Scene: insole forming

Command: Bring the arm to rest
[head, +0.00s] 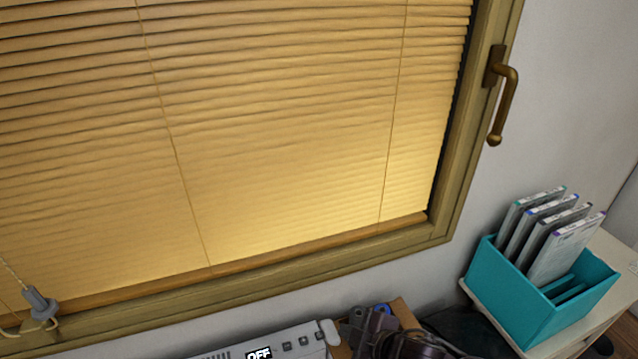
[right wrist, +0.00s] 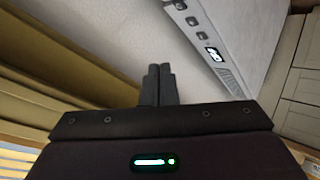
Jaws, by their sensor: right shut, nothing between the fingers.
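My right gripper (head: 372,330) shows at the bottom edge of the head view, dark and partly cut off, just right of a pale machine. In the right wrist view its two black fingers (right wrist: 157,84) are together, with nothing between them. The fingers touch nothing that I can see. My left gripper is in neither view.
The pale machine (head: 290,343) has buttons and a display reading OFF; it also shows in the right wrist view (right wrist: 205,28). A teal box (head: 510,298) with several upright packets (head: 560,248) stands at right. A window with yellow blinds (head: 270,150) fills the back.

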